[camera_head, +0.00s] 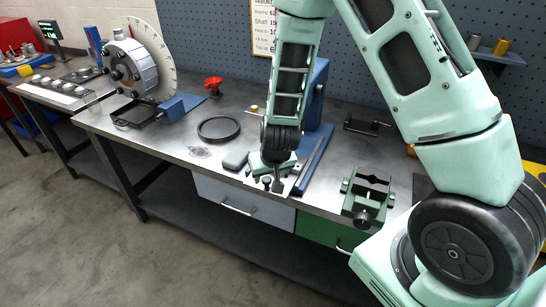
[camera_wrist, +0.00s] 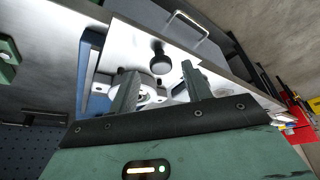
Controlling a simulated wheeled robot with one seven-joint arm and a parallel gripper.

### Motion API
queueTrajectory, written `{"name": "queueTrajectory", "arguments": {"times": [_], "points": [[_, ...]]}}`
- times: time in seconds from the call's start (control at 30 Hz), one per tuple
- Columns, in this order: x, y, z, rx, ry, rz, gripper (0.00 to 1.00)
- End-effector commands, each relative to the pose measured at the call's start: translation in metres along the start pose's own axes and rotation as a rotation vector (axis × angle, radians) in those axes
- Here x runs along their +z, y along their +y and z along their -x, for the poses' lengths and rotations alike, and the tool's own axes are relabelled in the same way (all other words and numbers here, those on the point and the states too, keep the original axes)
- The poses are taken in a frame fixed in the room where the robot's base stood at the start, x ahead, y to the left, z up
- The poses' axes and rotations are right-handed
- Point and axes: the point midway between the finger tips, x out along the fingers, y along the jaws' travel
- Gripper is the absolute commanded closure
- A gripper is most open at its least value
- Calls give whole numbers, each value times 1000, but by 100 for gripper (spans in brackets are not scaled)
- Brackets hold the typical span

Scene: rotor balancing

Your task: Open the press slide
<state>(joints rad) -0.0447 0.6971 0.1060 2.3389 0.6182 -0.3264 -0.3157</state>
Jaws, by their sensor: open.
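The press has a blue upright frame (camera_head: 316,105), partly hidden behind my arm, on the workbench. Its blue edge also shows at the left of the wrist view (camera_wrist: 92,70). In the wrist view a black round knob on a stem (camera_wrist: 160,58) stands over a bright metal plate, just beyond and between my fingertips. Behind it a pale round part (camera_wrist: 150,88) is partly covered by a finger. My gripper (camera_wrist: 158,70) is open, pointing down at the front of the press, with nothing visible between its fingers. Whether a finger touches the knob I cannot tell.
A grey drawer (camera_head: 240,197) and a green drawer (camera_head: 317,229) are under the bench front. A green clamp fixture (camera_head: 368,193) stands to the right. A black ring (camera_head: 219,128) and a large dial machine (camera_head: 135,68) are to the left.

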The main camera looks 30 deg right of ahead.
Motion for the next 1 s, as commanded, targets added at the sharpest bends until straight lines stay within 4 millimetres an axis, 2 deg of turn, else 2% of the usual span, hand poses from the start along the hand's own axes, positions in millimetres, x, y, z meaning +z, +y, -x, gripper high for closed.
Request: {"name": "queueTrajectory", "arguments": {"times": [0.27,0.6,0.8,1.0], "points": [[-1,-1,54,-3,5,2,51],[-2,-1,132,-2,3,3,51],[-1,0,156,-1,1,2,51],[0,0,162,-1,1,0,51]]}}
